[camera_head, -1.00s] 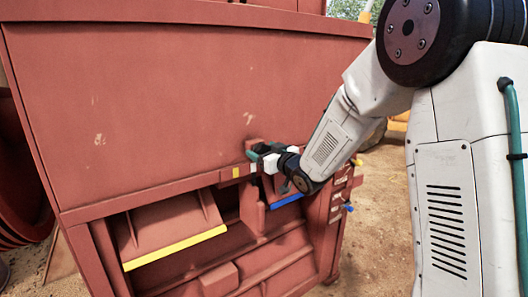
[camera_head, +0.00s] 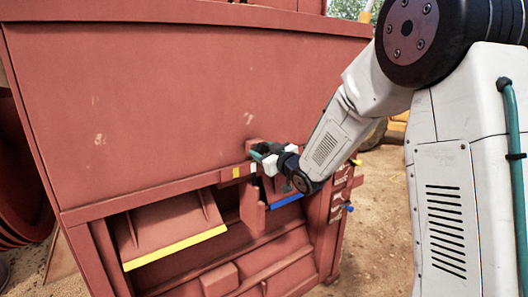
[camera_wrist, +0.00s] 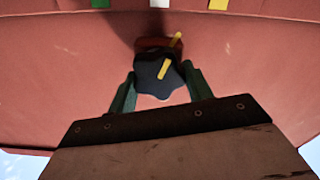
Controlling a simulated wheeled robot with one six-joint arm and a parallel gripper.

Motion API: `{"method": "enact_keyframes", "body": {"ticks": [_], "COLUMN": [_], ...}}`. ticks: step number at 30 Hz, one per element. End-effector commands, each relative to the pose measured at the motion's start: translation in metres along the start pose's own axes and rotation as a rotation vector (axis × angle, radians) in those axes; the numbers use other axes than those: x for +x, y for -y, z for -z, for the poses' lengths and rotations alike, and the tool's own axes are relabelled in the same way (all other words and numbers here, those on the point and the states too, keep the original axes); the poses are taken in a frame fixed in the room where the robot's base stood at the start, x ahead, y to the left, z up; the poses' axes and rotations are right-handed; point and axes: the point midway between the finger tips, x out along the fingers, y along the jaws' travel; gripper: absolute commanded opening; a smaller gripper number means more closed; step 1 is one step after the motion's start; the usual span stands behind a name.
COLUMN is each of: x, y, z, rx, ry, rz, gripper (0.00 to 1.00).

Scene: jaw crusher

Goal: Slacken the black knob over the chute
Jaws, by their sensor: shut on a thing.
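The black knob (camera_wrist: 150,72) is lobed and has a yellow stripe across its face. It sits on a red mount on the red crusher wall. A second yellow mark (camera_wrist: 175,40) shows just above it, and the stripe leans up and right toward that mark. My gripper (camera_wrist: 160,85) has its two green fingers on either side of the knob, shut on it. In the head view my gripper (camera_head: 262,156) is at the red wall, above the openings, and mostly hides the knob.
Below are a flap with a yellow edge (camera_head: 175,247) and a smaller one with a blue edge (camera_head: 287,201). A red upright plate (camera_head: 252,207) stands between them. Yellow, white and green patches line the ledge. Open dirt ground lies to the right.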

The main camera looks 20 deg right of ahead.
Motion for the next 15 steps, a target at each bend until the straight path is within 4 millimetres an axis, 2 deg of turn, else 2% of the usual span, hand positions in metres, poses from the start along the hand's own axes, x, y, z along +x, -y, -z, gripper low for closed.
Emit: {"method": "enact_keyframes", "body": {"ticks": [15], "x": [-0.0002], "y": [0.0032], "z": [-0.0011], "rx": [-0.471], "ry": [0.001], "rz": [0.0], "gripper": [0.27]}}
